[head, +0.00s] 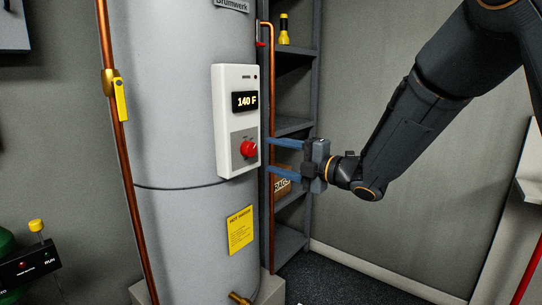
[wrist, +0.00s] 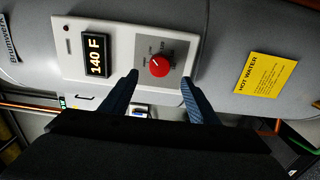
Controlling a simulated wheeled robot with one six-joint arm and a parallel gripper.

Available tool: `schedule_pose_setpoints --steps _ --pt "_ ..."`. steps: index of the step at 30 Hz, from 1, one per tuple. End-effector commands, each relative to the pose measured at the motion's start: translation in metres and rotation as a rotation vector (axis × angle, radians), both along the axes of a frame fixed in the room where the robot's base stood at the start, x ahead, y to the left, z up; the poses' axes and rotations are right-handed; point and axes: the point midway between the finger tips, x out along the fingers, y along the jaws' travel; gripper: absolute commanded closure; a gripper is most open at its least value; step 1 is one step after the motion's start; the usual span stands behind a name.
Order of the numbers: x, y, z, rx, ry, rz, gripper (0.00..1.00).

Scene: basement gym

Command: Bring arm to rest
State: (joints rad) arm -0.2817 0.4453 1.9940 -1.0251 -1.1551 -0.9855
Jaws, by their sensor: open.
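My gripper (head: 272,160) is open and empty, its two blue fingers pointing left beside the white control panel (head: 221,120) of the grey water heater (head: 172,100). The panel's display (head: 245,101) reads 140 F. A red knob (head: 249,149) sits below it. In the wrist view the red knob (wrist: 160,65) lies ahead of and between the two fingertips (wrist: 158,84), with no finger seen closed on it. My arm reaches in from the upper right, elbow bent.
Copper pipes (head: 117,140) run beside the tank. A yellow label (head: 240,229) is below the panel.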

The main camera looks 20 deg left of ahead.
Motion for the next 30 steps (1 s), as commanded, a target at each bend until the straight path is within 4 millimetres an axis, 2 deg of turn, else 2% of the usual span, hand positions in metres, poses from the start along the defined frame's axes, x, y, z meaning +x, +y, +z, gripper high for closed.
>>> schedule_pose_setpoints --steps 8,11,14,17,20,23,26,29,30 --pt "0.001 -0.001 0.0 -0.002 0.006 -0.008 0.45" --pt "0.008 -0.009 0.0 -0.012 0.054 -0.068 0.45" --pt "0.02 -0.032 -0.005 -0.03 0.169 -0.203 0.45" --pt "0.028 -0.07 -0.017 -0.04 0.344 -0.396 0.45" --pt "0.025 -0.114 -0.035 -0.03 0.541 -0.602 0.45" --pt "0.006 -0.16 -0.056 -0.003 0.745 -0.801 0.45" --pt "-0.028 -0.202 -0.079 0.033 0.957 -0.995 0.45" --pt "-0.076 -0.238 -0.102 0.076 1.174 -1.183 0.45" --pt "-0.098 -0.251 -0.111 0.092 1.257 -1.258 0.45"
